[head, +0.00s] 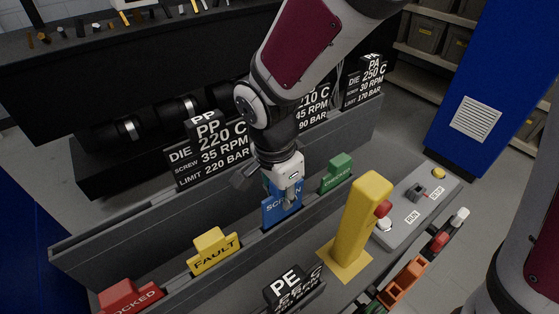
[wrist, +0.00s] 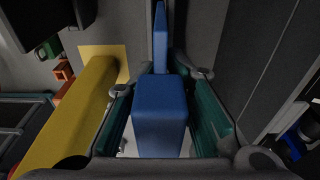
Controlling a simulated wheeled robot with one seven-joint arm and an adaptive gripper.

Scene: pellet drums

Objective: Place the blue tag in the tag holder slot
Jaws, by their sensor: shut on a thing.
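The blue tag (head: 281,208), with partly hidden white letters, stands upright at the grey tag holder (head: 155,262), between the yellow FAULT tag and the green tag. My gripper (head: 284,178) is above it and shut on its top. In the wrist view the blue tag (wrist: 160,110) lies between the two teal finger pads of my gripper (wrist: 163,118). Its lower edge meets the holder's line in the head view. I cannot tell whether it sits fully in the slot.
The yellow FAULT tag (head: 213,251), red tag (head: 130,298) and green tag (head: 337,172) stand along the holder. A yellow post (head: 361,222) rises close on the right, beside a control box (head: 418,205). Black label blocks (head: 210,150) stand behind. A PE block (head: 292,288) is in front.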

